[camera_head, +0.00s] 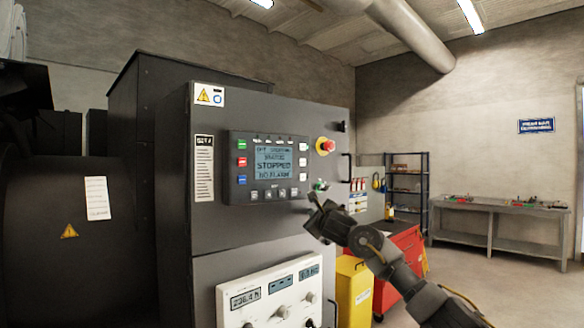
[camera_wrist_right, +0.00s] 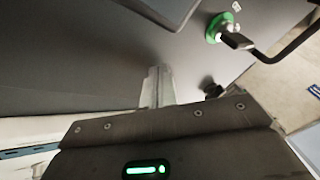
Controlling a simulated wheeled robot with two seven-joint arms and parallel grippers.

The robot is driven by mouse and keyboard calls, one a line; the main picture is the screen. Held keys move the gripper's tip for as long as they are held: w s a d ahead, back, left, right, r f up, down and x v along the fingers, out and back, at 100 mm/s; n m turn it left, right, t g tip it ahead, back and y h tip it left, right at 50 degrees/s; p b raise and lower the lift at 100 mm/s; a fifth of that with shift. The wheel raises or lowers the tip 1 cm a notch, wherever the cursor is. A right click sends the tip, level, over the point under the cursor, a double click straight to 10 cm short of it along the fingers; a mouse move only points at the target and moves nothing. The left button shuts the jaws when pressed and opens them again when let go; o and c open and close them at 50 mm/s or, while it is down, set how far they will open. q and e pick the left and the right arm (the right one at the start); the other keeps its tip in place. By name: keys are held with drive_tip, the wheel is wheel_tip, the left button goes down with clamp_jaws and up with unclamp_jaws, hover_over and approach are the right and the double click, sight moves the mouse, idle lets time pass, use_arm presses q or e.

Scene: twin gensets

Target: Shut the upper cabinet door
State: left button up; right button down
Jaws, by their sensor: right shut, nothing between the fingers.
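The upper cabinet door (camera_head: 222,220) is a dark grey panel with a control screen reading STOPPED (camera_head: 272,165), a red emergency stop button (camera_head: 325,146) and a black bar handle (camera_head: 347,168) at its right edge. I cannot tell from here whether it stands slightly ajar. My right gripper (camera_head: 318,213) is in front of the door's lower right part, below the green-ringed switch (camera_head: 320,185). In the right wrist view its fingers (camera_wrist_right: 158,88) are together and empty, close to the grey door face (camera_wrist_right: 70,55); contact is unclear. The switch (camera_wrist_right: 222,27) and handle (camera_wrist_right: 292,42) also show there. My left gripper is out of view.
Below the door is a white panel with meters and knobs (camera_head: 270,296). A yellow box (camera_head: 353,290) and a red cabinet (camera_head: 405,240) stand to the right. Shelving (camera_head: 406,185) and a workbench (camera_head: 500,212) are farther back, with open floor before the bench.

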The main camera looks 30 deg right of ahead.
drive_tip(key=shift+a+p+x, duration=0.2)
drive_tip(key=shift+p+x, duration=0.65)
drive_tip(key=shift+x, duration=0.2)
drive_tip(key=shift+a+p+x, duration=0.15)
drive_tip(key=shift+p+x, duration=0.65)
drive_tip(key=shift+x, duration=0.25)
drive_tip(key=shift+f+b, duration=0.2)
drive_tip(key=shift+b, duration=0.2)
drive_tip(key=b+v, duration=0.3)
drive_tip(key=v, duration=0.5)
drive_tip(key=shift+s+r, duration=0.15)
drive_tip(key=shift+s, duration=0.2)
drive_tip(key=shift+a, duration=0.1)
